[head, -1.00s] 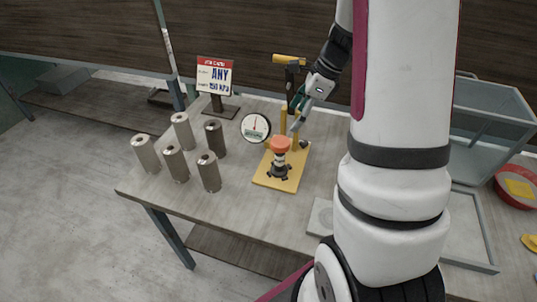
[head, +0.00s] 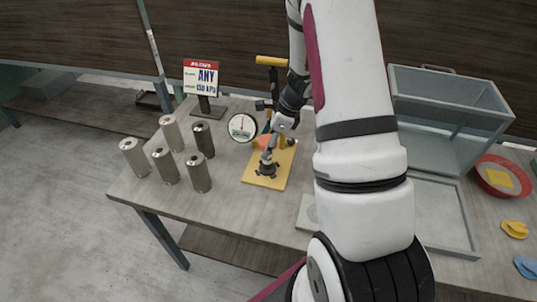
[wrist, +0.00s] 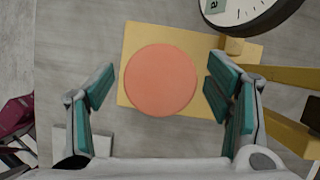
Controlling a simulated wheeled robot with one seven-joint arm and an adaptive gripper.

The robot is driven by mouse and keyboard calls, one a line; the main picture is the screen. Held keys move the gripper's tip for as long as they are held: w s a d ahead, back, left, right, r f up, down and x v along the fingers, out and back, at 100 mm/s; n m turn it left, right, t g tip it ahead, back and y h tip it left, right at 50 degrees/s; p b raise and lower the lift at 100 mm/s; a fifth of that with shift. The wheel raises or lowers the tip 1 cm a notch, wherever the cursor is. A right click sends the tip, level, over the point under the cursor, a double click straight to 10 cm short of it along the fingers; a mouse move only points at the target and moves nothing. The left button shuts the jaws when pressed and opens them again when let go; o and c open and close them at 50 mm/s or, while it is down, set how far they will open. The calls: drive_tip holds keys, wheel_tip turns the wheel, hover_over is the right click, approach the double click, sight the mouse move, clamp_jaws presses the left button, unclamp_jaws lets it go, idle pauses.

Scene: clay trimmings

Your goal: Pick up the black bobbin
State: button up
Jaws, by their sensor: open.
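Several upright cylinders with a hole in the top stand at the left of the table. The darkest, a dark grey one (head: 203,139), is at the back right of the group; I cannot tell surely whether it is the black bobbin. An orange round cap (wrist: 160,80) tops a post with a dark, spoked base (head: 266,169) on a yellow board (head: 252,178). My gripper (head: 268,147) is at this cap, right of the cylinders. In the wrist view my gripper (wrist: 160,88) is open, its fingers on either side of the cap, with gaps showing.
A round gauge (head: 242,127) and a yellow-handled stand (head: 272,61) are close by my gripper. A sign (head: 201,77) stands behind the cylinders. A grey bin (head: 450,115) and red bowl (head: 503,176) are at right. The table's front left is clear.

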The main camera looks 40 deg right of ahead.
drive_tip(key=shift+f, duration=0.1)
clamp_jaws()
drive_tip(key=shift+w, duration=0.1)
idle(0.3)
